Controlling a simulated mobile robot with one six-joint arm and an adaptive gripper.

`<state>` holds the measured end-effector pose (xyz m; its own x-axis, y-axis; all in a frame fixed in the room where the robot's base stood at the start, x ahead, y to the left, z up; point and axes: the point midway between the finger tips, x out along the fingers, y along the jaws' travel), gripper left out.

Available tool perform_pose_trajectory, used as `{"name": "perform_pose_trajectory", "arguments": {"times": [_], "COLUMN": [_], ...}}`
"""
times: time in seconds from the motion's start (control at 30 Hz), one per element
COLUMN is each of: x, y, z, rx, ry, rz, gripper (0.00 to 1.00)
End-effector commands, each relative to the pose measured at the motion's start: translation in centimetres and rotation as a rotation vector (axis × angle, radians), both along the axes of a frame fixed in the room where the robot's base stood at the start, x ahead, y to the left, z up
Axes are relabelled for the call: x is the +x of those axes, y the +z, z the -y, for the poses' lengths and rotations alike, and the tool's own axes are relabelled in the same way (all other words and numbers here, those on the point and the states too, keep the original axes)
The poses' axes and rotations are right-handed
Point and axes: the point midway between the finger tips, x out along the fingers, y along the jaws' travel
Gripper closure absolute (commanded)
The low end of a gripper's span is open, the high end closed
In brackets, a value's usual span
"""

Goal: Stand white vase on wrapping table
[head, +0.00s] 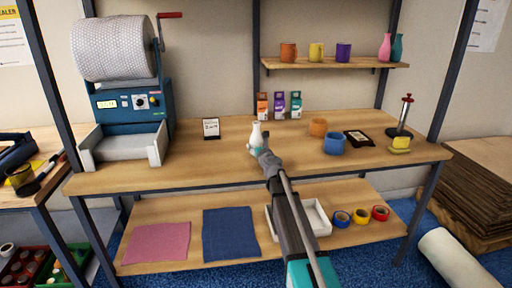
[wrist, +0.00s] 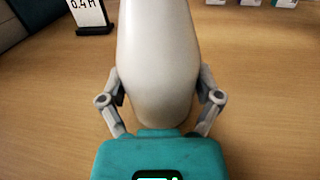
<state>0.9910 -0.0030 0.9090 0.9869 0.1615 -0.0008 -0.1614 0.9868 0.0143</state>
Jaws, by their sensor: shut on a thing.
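The white vase (head: 256,136) is upright at the middle of the wrapping table (head: 185,172). In the wrist view the vase (wrist: 158,60) fills the centre, with its top out of frame. My gripper (head: 264,152) reaches it from the front, with one finger on each side of the vase's lower body. It also shows in the wrist view (wrist: 160,98), shut on the vase. The vase's base is partly hidden by my gripper, so I cannot tell if it touches the tabletop.
A small sign (head: 211,128) stands left of the vase, and a bubble-wrap machine (head: 120,100) is further left. An orange mug (head: 318,127) and a blue mug (head: 334,144) stand to the right. Several small boxes (head: 279,104) stand behind. The tabletop in front is clear.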

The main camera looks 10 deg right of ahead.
Motion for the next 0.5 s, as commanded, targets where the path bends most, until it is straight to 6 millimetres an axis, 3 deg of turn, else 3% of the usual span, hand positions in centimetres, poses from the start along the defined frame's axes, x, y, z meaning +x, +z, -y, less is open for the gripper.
{"name": "perform_pose_trajectory", "arguments": {"times": [0.17, 0.2, 0.23, 0.27, 0.5], "x": [0.00, 0.00, 0.00, 0.00, 0.00], "y": [-0.41, -0.28, -0.27, -0.27, -0.26], "z": [-0.01, 0.00, 0.00, 0.00, -0.01], "rx": [0.000, 0.000, 0.000, 0.000, 0.000], "ry": [0.000, 0.000, 0.000, 0.000, 0.000], "rz": [0.000, 0.000, 0.000, 0.000, 0.000], "gripper": [0.77, 0.10, 0.05, 0.00, 0.00]}}
